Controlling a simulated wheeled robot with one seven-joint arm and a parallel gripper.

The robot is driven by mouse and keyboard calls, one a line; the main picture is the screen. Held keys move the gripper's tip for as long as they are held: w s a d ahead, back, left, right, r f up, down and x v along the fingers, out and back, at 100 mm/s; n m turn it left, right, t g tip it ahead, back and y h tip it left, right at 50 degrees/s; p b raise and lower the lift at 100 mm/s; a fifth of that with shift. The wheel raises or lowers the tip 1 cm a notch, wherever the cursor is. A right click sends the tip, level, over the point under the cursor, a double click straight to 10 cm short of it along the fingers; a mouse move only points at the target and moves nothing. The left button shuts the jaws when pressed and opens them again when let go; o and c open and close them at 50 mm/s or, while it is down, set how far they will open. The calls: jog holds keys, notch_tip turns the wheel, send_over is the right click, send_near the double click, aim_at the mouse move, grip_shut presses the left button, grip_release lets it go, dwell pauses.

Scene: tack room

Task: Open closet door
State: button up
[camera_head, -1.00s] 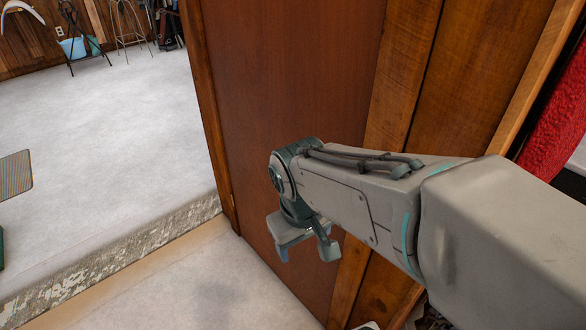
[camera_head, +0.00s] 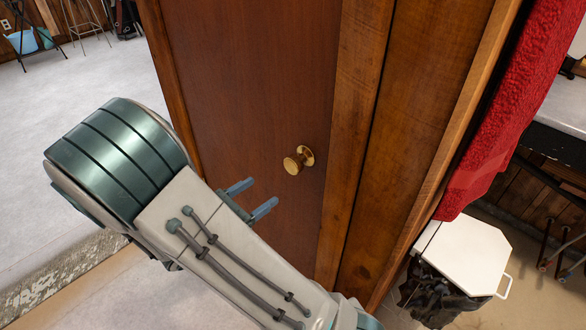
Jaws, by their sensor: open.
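The closet door (camera_head: 250,80) is a dark brown wood panel in the middle of the view, and it looks closed in its frame. A round brass knob (camera_head: 298,160) sits on its right side, near the lighter wood trim. My gripper (camera_head: 252,196) is open and empty, with its two fingers pointing right and up toward the door. The fingertips are to the left of and below the knob, apart from it. My arm hides the lower part of the door.
A red towel (camera_head: 512,110) hangs at the right of the wood trim. A white-lidded bin (camera_head: 468,255) stands below it, beside a counter (camera_head: 560,108). Stools (camera_head: 85,15) stand far back left. Pale open floor (camera_head: 70,85) lies to the left.

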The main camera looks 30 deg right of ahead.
aim_at(290, 168)
jog(key=shift+n+t, duration=0.3)
jog(key=shift+t, duration=0.1)
jog(key=x, duration=1.3)
jog(key=shift+w+d, duration=0.2)
jog(key=shift+w, duration=0.15)
jog(key=c, duration=1.4)
jog(key=shift+o, duration=0.2)
jog(key=shift+a, duration=0.1)
